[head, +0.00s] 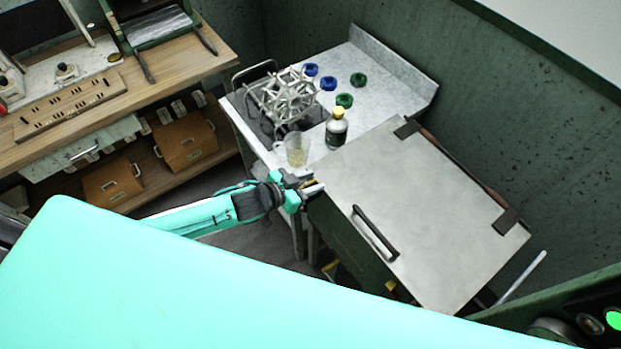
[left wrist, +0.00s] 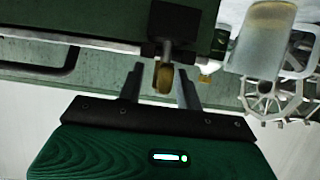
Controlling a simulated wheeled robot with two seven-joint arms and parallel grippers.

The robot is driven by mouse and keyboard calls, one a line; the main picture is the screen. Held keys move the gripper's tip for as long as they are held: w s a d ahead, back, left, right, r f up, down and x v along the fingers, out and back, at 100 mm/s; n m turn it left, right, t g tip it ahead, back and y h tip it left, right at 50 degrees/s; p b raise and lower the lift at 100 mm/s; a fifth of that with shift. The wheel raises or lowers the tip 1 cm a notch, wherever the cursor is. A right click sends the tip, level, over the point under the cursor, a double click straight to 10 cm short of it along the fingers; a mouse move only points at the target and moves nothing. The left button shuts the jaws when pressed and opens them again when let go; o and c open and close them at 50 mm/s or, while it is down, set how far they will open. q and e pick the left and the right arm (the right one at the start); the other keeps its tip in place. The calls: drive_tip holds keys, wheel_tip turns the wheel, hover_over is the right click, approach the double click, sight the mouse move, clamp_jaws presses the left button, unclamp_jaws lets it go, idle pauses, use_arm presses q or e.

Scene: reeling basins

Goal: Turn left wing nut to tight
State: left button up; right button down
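A brass-coloured wing nut (left wrist: 165,78) shows in the left wrist view, below a dark block on the green basin's side. I take it to be the left one. My left gripper (left wrist: 161,84) has its two dark fingers on either side of the nut, with a visible gap on each side, so it is open. In the head view my left gripper (head: 314,186) is at the near left corner of the grey metal lid (head: 430,215); the nut cannot be made out clearly there. The nut's tightness cannot be told. My right gripper is not in view.
The lid has a dark handle (head: 376,232). A clear jug (head: 297,149), a dark bottle (head: 336,130) and a metal wire frame (head: 288,98) stand on the counter behind the gripper. Blue and green knobs lie farther back. A wooden bench (head: 110,85) is at the left.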

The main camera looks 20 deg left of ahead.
use_arm(q)
drive_tip(key=shift+d+f, duration=0.1)
drive_tip(key=shift+c, duration=0.2)
clamp_jaws()
